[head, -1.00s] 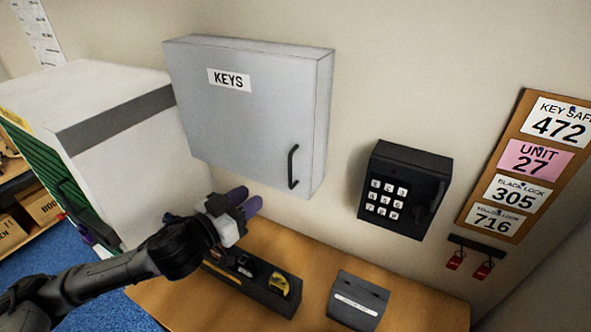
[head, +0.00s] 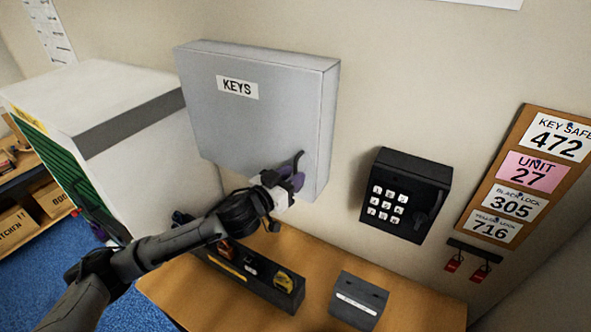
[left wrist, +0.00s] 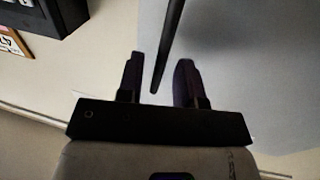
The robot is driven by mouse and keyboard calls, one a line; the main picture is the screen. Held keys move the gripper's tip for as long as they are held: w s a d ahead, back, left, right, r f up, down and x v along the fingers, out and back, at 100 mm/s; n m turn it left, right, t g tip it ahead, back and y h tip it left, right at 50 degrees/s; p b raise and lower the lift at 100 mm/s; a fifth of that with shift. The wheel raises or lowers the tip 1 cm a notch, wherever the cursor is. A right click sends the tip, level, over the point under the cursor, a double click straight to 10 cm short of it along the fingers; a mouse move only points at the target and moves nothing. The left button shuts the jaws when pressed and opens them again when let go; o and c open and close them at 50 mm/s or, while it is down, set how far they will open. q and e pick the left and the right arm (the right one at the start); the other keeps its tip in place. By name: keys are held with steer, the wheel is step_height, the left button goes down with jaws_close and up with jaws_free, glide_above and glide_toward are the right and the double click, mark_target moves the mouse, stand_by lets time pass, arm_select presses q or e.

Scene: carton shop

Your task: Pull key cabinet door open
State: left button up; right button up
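The grey key cabinet (head: 332,110) hangs on the wall, its door (head: 220,130) labelled KEYS and looking shut. The dark bar handle (left wrist: 169,40) sits near the door's lower right edge. In the head view, my left gripper (head: 290,176) with purple fingertips is at the handle and hides most of it. In the left wrist view, the lower end of the handle lies between the two fingers of my left gripper (left wrist: 159,85), with gaps at both sides. The gripper is open. My right gripper is not in view.
A black keypad safe (head: 403,195) hangs right of the cabinet. A wooden table (head: 315,270) below holds a dark tray (head: 265,290) of small items and a dark box (head: 357,300). A white cabinet (head: 140,150) with a green front stands at left.

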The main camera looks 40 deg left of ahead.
arm_select(q)
steer(key=shift+w, duration=0.8)
jaws_close()
